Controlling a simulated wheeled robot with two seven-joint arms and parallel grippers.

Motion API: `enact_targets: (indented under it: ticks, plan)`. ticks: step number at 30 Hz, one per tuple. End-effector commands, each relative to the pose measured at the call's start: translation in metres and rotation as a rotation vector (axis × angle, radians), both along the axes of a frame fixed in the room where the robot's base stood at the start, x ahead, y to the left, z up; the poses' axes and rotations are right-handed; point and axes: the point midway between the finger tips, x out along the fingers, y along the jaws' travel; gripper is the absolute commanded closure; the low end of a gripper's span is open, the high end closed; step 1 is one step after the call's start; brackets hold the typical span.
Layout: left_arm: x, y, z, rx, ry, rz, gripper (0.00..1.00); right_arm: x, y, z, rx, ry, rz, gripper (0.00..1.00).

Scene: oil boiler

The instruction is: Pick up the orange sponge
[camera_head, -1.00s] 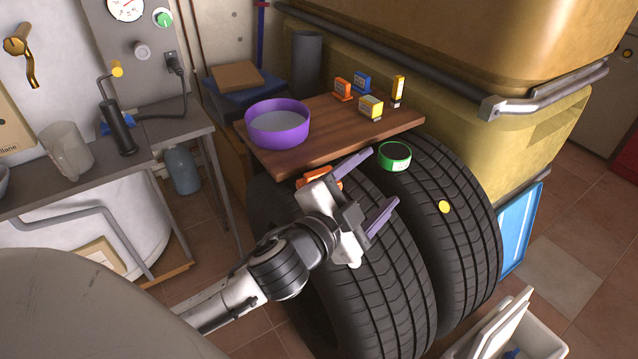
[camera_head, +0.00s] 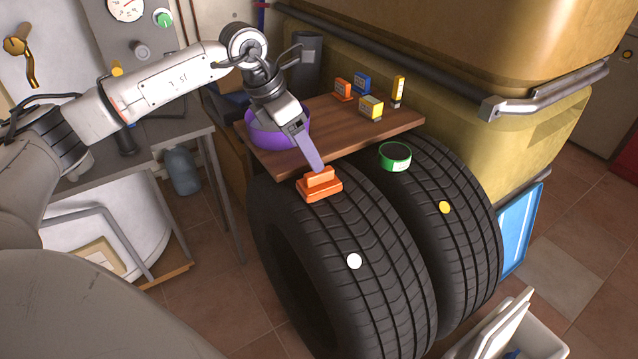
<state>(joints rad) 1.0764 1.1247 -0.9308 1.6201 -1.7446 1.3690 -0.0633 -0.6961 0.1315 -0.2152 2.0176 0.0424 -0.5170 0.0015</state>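The orange sponge (camera_head: 320,187), a stepped block with a narrower raised top, lies on the tread of the nearer tyre, just in front of the wooden board. My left gripper (camera_head: 319,168) comes in from the left and points down, with its purple-grey finger reaching the sponge's raised top. The gripper is seen edge-on, so only one finger shows clearly and any second finger is hidden. I cannot tell whether the finger touches the sponge or whether the gripper is open or shut. My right gripper is not in view.
A purple bowl (camera_head: 265,128) stands on the wooden board (camera_head: 345,137), partly behind my gripper. Several small boxes, one a yellow box (camera_head: 371,107), stand farther back.

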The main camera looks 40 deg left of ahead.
Motion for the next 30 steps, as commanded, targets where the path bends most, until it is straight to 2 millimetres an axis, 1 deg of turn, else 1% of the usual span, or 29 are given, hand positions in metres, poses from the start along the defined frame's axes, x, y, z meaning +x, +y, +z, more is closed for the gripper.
enact_targets:
  ticks: [2, 9, 14, 16, 22, 25, 30]
  plan:
    - [0.002, 0.002, -0.008, 0.009, 0.006, 0.003, 0.30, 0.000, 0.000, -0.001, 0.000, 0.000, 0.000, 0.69]
    - [0.014, -0.006, -0.040, 0.006, 0.005, 0.001, 0.30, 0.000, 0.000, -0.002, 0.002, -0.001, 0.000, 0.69]
    - [0.017, -0.009, -0.050, 0.004, 0.005, 0.001, 0.30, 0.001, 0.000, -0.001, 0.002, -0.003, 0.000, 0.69]
    - [0.019, -0.011, -0.057, 0.004, 0.005, 0.000, 0.30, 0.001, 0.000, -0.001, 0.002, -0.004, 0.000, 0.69]
    - [0.029, -0.017, -0.086, 0.003, 0.004, 0.001, 0.30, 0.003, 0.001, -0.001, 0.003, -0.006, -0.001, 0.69]
    - [0.032, -0.019, -0.093, 0.003, 0.003, 0.000, 0.30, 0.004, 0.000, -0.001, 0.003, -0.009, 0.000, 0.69]
    - [0.032, -0.018, -0.093, 0.003, 0.002, 0.001, 0.30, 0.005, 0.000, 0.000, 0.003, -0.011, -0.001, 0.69]
